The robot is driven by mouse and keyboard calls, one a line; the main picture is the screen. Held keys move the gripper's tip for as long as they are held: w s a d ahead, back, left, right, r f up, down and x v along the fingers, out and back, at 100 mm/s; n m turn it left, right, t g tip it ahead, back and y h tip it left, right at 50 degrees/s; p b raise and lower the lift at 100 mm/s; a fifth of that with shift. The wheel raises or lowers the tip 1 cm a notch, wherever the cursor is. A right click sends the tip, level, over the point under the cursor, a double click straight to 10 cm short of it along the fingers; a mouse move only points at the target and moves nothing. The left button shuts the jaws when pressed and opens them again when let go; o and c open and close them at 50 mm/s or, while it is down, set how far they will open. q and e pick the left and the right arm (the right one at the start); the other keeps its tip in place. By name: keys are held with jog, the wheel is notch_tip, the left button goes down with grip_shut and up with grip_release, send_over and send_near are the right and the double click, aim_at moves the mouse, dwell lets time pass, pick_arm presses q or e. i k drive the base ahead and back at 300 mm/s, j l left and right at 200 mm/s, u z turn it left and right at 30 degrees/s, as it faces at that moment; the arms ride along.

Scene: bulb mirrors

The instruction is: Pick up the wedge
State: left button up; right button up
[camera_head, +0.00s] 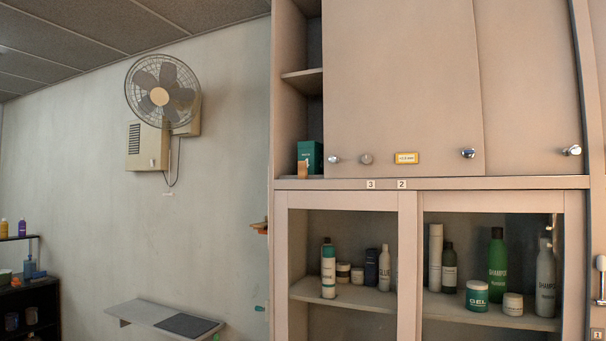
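I cannot clearly identify the wedge. A small tan block (303,169) stands in front of a dark green box (313,152) in the open upper left bay of the cabinet, and its shape is too small to tell. A small orange-brown piece (260,228) shows at the cabinet's left side, partly cut off by the cabinet edge. Neither of my grippers is in view.
A tall beige cabinet (434,183) fills the right, with sliding upper doors and bottles and jars on the lower shelf. A grey wall shelf (150,312) projects at the bottom. A fan (160,91) hangs above it. A dark rack (30,297) stands far left.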

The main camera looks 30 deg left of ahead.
aim_at(302, 172)
jog(key=i+j+u, duration=0.15)
jog(key=j, duration=0.25)
jog(key=i+j+u, duration=0.15)
jog(key=j, duration=0.25)
jog(key=i+j+u, duration=0.2)
jog(key=j, duration=0.2)
